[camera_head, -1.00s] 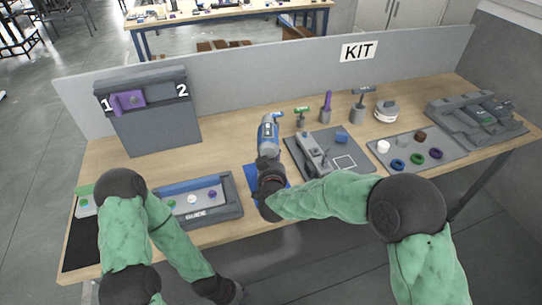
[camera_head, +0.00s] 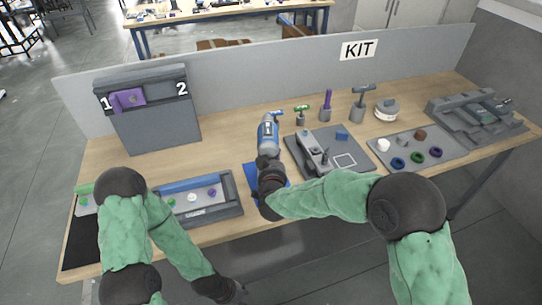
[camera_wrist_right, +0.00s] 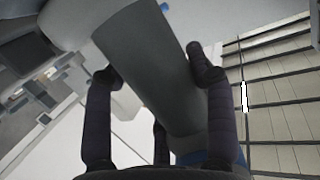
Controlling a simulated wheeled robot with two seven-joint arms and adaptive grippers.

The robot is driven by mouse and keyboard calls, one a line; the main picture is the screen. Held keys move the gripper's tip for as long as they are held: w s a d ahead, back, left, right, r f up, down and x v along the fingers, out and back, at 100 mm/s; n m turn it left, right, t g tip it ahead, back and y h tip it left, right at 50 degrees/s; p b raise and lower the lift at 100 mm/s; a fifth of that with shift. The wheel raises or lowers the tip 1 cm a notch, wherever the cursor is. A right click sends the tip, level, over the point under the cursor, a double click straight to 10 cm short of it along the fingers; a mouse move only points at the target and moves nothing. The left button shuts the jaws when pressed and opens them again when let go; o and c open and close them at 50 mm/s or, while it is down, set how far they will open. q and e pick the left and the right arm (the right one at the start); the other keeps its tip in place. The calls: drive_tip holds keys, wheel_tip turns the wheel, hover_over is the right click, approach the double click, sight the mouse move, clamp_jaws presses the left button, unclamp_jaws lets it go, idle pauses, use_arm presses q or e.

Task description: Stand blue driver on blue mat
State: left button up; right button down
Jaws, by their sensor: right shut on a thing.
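The blue driver (camera_head: 268,133) has a blue and grey body and shows above my right gripper (camera_head: 268,172) in the head view. It looks roughly upright over the blue mat (camera_head: 249,173), which shows on either side of the gripper. In the right wrist view, the gripper's dark fingers (camera_wrist_right: 158,95) are closed around the driver's grey part (camera_wrist_right: 150,60). The driver's lower end is hidden, so I cannot tell whether it touches the mat. My left gripper (camera_head: 228,291) hangs low in front of the table; its fingers are not clear.
A guide tray (camera_head: 232,208) lies left of the mat. A grey board (camera_head: 368,166) with a clamp lies right of it. Behind stand several small tools, including a purple one (camera_head: 327,105). A parts tray (camera_head: 450,158) is further right. Bare table lies behind the guide tray.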

idle(0.4)
drive_tip(key=shift+c, duration=1.7)
unclamp_jaws()
drive_tip(key=shift+f, duration=0.1)
drive_tip(key=shift+s+f, duration=0.1)
drive_tip(key=shift+f, duration=0.15)
drive_tip(key=v, duration=1.2)
drive_tip(key=shift+r, duration=0.1)
